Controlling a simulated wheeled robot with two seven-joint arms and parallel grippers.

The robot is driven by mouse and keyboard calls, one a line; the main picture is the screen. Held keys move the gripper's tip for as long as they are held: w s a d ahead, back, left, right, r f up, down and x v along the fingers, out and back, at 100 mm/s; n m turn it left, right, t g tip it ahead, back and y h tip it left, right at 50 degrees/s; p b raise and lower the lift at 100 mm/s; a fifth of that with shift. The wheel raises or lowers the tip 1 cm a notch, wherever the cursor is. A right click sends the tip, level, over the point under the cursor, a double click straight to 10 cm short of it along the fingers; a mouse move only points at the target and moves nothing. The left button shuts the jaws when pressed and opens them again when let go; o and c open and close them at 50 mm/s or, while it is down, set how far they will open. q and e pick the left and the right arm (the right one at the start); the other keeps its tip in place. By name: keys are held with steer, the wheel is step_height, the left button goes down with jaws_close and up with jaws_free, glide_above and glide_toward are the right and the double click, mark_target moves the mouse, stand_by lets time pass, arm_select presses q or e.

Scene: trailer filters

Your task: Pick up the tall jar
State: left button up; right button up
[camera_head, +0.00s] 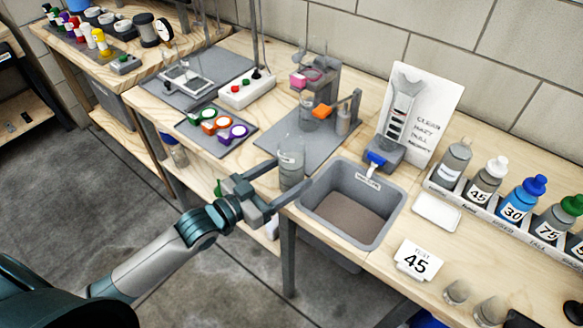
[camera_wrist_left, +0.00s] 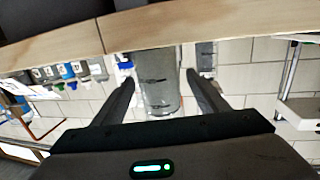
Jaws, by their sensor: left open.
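The tall jar (camera_head: 291,160) is a clear grey cylinder standing upright at the table's front edge, by the near corner of a grey mat. My left gripper (camera_head: 291,174) is open, with one finger on each side of the jar's lower part. In the left wrist view, which is upside down, the jar (camera_wrist_left: 158,82) stands between the two spread fingers (camera_wrist_left: 160,90). A gap shows on both sides there; I cannot tell whether either finger touches it. My right gripper does not show.
A grey sink (camera_head: 352,205) lies just right of the jar. Behind it are a grey mat (camera_head: 300,138) with a small stand (camera_head: 322,85) and a tray of coloured rings (camera_head: 216,130). A bottle rack (camera_head: 500,215), a white sign (camera_head: 422,110) and a "45" card (camera_head: 418,260) are to the right.

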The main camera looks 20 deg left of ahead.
arm_select(q)
steer(key=shift+w+d+r, duration=0.15)
steer(key=shift+w+d, duration=0.15)
steer(key=shift+w, duration=0.1)
steer(key=p+x, duration=0.1)
steer(key=x, duration=0.2)
steer(key=shift+w+d, duration=0.4)
steer(key=shift+w, duration=0.1)
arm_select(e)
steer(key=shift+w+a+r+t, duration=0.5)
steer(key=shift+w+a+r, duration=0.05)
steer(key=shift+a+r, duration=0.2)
arm_select(q)
steer(key=shift+c, duration=0.3)
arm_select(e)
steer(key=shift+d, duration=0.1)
arm_select(q)
steer(key=c, duration=1.3)
steer(key=shift+r, duration=0.3)
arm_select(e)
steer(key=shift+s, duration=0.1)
